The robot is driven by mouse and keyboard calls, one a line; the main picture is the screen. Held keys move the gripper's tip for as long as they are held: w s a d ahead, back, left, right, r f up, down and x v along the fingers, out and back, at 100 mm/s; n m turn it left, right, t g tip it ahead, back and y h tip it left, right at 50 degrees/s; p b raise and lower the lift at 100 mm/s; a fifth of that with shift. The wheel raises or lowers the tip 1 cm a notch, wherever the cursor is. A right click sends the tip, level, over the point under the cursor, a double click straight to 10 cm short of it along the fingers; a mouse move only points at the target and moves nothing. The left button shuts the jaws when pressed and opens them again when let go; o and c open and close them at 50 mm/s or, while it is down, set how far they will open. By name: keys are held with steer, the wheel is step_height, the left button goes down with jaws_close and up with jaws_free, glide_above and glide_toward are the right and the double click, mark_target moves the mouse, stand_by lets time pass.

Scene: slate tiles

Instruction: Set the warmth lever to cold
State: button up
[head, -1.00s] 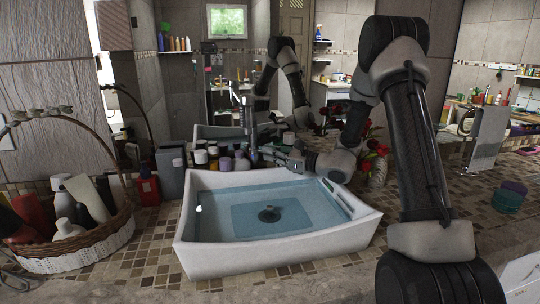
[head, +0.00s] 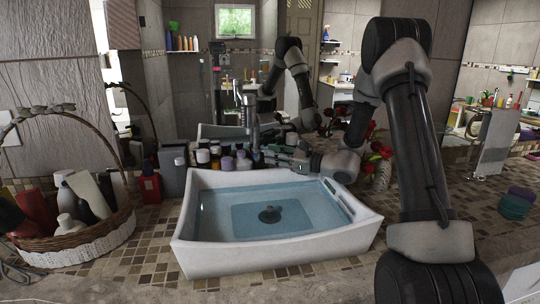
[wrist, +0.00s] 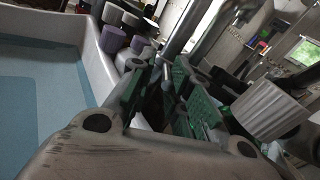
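The tall chrome tap (head: 254,130) stands behind the white basin, and its column also shows in the wrist view (wrist: 182,32). A thin metal piece (wrist: 167,76), perhaps the warmth lever, shows between my fingertips in the wrist view; I cannot tell its setting. My gripper (head: 268,154) reaches in from the right over the basin's back rim, at the tap. In the wrist view its two green-padded fingers (wrist: 168,78) stand apart, with a gap between them. I cannot tell whether either finger touches the lever.
The white basin (head: 277,258) holds blue water. Several jars and bottles (head: 215,158) crowd behind it. A wicker basket (head: 88,238) of bottles stands left. A vase with red flowers (head: 381,175) stands behind my arm. A mirror behind reflects the room.

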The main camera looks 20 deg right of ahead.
steer(key=v, duration=1.2)
steer(key=shift+w, duration=0.2)
steer(key=shift+r, duration=0.1)
steer(key=shift+a, duration=0.2)
steer(key=c, duration=0.5)
steer(key=s+a+n+g, duration=0.1)
steer(key=a+n, duration=0.1)
steer(key=n, duration=0.1)
steer(key=s+a+n+g+h, duration=0.1)
steer(key=a+n+g, duration=0.1)
steer(key=n, duration=0.1)
steer(key=a+f+n+g, duration=0.1)
steer(key=a+n, duration=0.1)
steer(key=n, duration=0.1)
steer(key=shift+s+a+g+h, duration=0.3)
steer(key=shift+s+a, duration=0.1)
jaws_close()
step_height(320, 180, up, 14)
steer(key=a+n+t+h, duration=0.3)
steer(key=n+h, duration=0.5)
steer(key=n, duration=1.9)
steer(key=shift+n, duration=0.3)
steer(key=shift+w+a+f, duration=0.2)
steer(key=shift+w+f, duration=2.1)
steer(key=shift+w, duration=0.2)
steer(key=shift+w+a+f, duration=0.2)
steer(key=shift+w+f, duration=2.15)
steer(key=shift+w, duration=0.15)
